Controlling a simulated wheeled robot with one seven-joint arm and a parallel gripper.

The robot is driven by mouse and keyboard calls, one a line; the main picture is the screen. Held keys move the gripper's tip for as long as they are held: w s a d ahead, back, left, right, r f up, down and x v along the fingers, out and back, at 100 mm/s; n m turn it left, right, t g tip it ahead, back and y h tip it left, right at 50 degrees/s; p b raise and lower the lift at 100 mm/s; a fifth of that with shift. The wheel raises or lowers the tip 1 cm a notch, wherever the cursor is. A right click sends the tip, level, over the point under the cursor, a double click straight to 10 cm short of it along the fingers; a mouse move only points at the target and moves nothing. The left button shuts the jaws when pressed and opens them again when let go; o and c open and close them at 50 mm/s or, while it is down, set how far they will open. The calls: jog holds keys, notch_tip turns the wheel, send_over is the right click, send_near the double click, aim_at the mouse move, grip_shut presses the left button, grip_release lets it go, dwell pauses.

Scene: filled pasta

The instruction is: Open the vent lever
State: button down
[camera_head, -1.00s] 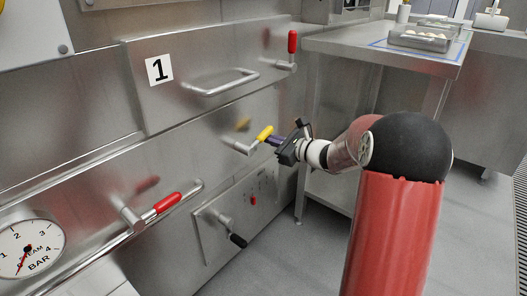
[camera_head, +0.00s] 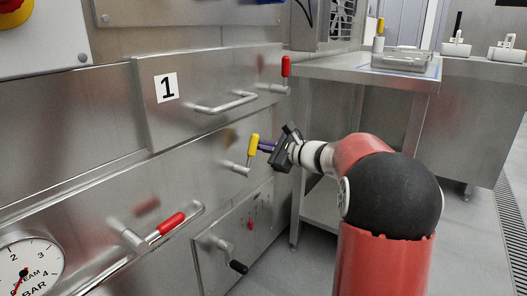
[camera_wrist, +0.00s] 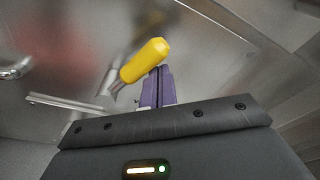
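A lever with a yellow handle (camera_head: 253,145) stands out from the steel front below the panel marked 1. Its handle points nearly straight up. It also shows in the wrist view (camera_wrist: 145,60), slanting just beyond my fingertips. My gripper (camera_head: 264,147) reaches in from the right, its purple fingers at the right side of the yellow handle. In the wrist view the fingers (camera_wrist: 157,85) lie side by side, close together, with no handle between them. They seem to touch the handle or nearly so; the exact contact is hidden.
Other levers have red handles, at the upper right (camera_head: 285,66) and lower left (camera_head: 171,223), and a black one (camera_head: 238,267) is below. A bar handle (camera_head: 225,104) juts from the panel. A steel table (camera_head: 370,72) stands behind my arm. A steam gauge (camera_head: 28,268) is lower left.

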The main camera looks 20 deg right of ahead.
jog(key=shift+s+a+r, duration=0.15)
jog(key=shift+a+r, duration=0.2)
dwell(0.5)
